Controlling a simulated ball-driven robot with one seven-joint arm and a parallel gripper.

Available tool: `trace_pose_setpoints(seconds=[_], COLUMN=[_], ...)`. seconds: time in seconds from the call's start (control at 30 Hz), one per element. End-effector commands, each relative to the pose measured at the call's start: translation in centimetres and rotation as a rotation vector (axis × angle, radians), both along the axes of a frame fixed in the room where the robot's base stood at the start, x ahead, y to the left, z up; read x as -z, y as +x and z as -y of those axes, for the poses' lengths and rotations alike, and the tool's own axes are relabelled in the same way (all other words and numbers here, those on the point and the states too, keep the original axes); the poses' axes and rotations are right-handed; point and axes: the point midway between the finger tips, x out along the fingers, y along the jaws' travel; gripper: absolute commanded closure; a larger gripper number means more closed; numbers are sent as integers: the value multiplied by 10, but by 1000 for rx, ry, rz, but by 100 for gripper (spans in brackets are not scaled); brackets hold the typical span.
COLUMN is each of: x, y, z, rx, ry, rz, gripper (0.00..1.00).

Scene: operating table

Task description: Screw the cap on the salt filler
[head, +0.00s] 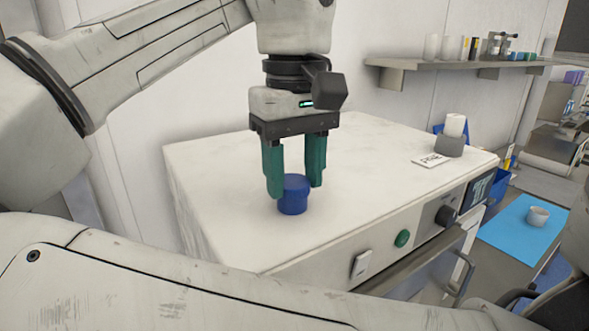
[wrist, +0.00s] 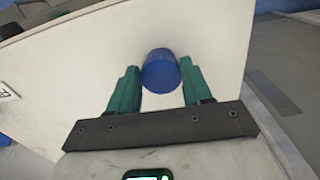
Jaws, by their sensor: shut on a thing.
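A round blue cap (head: 293,194) is at the white top of the cabinet (head: 215,190), towards its front edge. It looks upright, with a slightly wider upper rim. My gripper (head: 295,186) points straight down, with its two green fingers on either side of the cap, shut on it. In the wrist view the cap (wrist: 161,70) sits between the fingertips. A separate salt filler neck cannot be made out; whatever is under the cap is hidden, and I cannot tell whether the cap is seated or threaded.
A grey holder (head: 449,145) with a white cylinder and a small label card (head: 430,161) stand at the cabinet's back right. A knob (head: 446,215) and a green button (head: 402,238) are on its front. A wall shelf (head: 440,64) holds bottles. The surface around the cap is clear.

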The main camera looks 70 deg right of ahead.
Motion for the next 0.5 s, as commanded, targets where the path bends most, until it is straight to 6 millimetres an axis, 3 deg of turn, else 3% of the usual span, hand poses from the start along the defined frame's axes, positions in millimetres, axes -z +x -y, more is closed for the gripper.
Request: trace_pose_setpoints(seconds=[0.17, 0.5], x=[0, 0], y=[0, 1], z=[0, -1], rx=[2, 283], ry=[0, 0], rz=[0, 0], gripper=[83, 83])
